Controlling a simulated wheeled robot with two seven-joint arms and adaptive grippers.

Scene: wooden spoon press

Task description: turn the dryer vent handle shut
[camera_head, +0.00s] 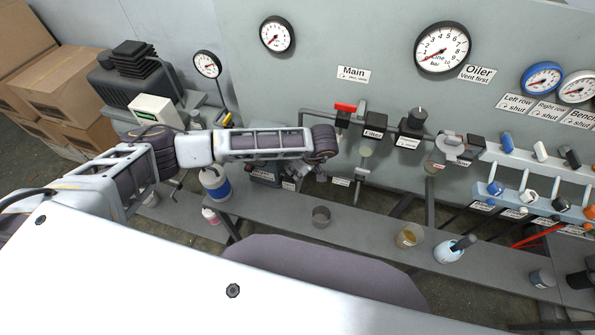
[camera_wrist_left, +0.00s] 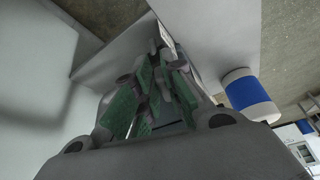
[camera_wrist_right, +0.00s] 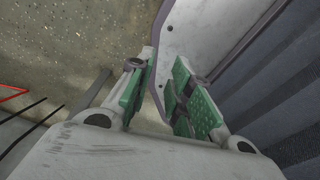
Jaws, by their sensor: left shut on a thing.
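My left arm reaches in from the left in the head view. Its gripper (camera_head: 315,172) points down and away beside the grey dryer block (camera_head: 263,174), partly hidden by my wrist. In the left wrist view its green-padded fingers (camera_wrist_left: 155,72) are closed on a small grey part, which I take for the dryer vent handle. The handle's shape and angle are largely hidden by the fingers. My right gripper (camera_wrist_right: 162,72) shows only in its own wrist view. Its fingers are apart with nothing visible between them.
A jug with a blue label (camera_head: 215,183) stands below my forearm. A clear cup (camera_head: 321,216) and an amber cup (camera_head: 410,236) stand on the lower shelf (camera_head: 360,232). Cardboard boxes (camera_head: 70,85) are at left.

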